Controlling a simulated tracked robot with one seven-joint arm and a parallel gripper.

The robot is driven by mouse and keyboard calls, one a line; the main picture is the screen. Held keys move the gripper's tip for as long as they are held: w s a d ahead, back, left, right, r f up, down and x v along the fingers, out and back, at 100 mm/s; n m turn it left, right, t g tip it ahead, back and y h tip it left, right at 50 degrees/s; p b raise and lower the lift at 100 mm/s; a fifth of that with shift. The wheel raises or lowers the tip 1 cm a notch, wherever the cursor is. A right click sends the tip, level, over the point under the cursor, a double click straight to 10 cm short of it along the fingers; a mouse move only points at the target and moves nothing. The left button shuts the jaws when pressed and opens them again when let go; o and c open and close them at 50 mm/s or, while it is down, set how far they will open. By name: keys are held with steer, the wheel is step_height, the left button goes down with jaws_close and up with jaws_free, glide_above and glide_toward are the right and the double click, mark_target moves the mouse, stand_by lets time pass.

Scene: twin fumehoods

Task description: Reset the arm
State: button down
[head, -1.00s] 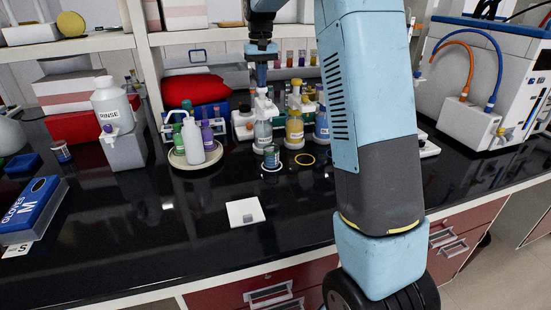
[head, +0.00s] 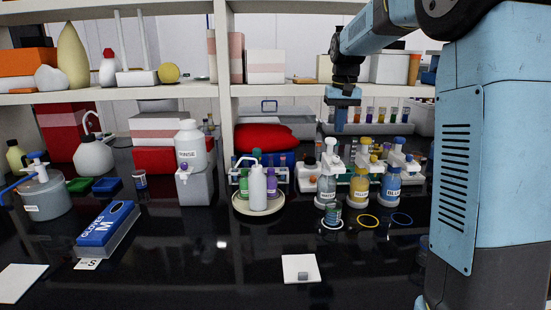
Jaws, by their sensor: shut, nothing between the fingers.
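My gripper (head: 340,122) hangs from my arm at the upper right of the middle in the head view. It points down above the row of labelled dispenser bottles and is clear of them. Its fingers are shut with nothing between them. Below it stands a bottle with a white pump top (head: 327,185), with a yellow-filled bottle (head: 360,187) and a blue-filled bottle (head: 390,185) to its right. A small vial (head: 334,215) stands in front of the first bottle. My arm covers the right side of the view.
A white tile (head: 300,267) with a small grey piece lies at the front of the black bench. Yellow (head: 369,220) and blue (head: 402,219) rings lie beside the vial. A round tray (head: 240,208) holds a wash bottle (head: 258,188). Shelves (head: 180,95) stand behind.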

steer(key=s+r+t, duration=0.2)
steer(key=s+t, duration=0.1)
steer(key=s, duration=1.7)
steer(key=s+f+t, duration=0.1)
steer(key=s+f, duration=0.2)
steer(key=s, duration=0.4)
steer(key=s+f, duration=0.3)
steer(key=s, duration=0.5)
steer(key=shift+d+f+t, duration=0.2)
steer(key=shift+d+t, duration=0.2)
steer(key=shift+d, duration=0.05)
